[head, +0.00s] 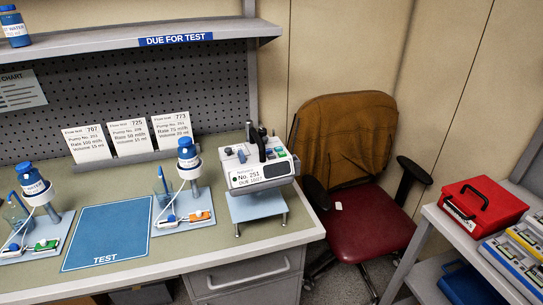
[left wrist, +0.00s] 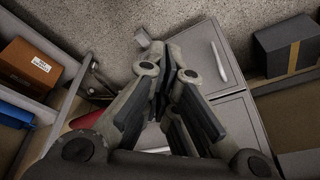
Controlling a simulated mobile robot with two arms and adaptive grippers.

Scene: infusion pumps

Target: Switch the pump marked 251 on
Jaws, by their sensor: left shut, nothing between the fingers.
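The pump marked 251 (head: 258,170) is a white box with a black handle on top and a label reading No. 251. It sits on a small pale-blue stand (head: 257,206) at the right end of the bench. Its display looks dark, and small coloured controls show on its top, too small to read. My left gripper (left wrist: 172,88) shows in the left wrist view with its fingers together and nothing between them. The pump cannot be made out in that view. Neither gripper shows in the head view.
A blue TEST mat (head: 108,232) lies between two bottle stations on the bench. Several cards (head: 127,136) stand behind. A brown-backed chair (head: 345,150) is right of the bench. A red box (head: 475,205) is on the right shelf. A cardboard box (left wrist: 30,66) shows at the wrist view's left.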

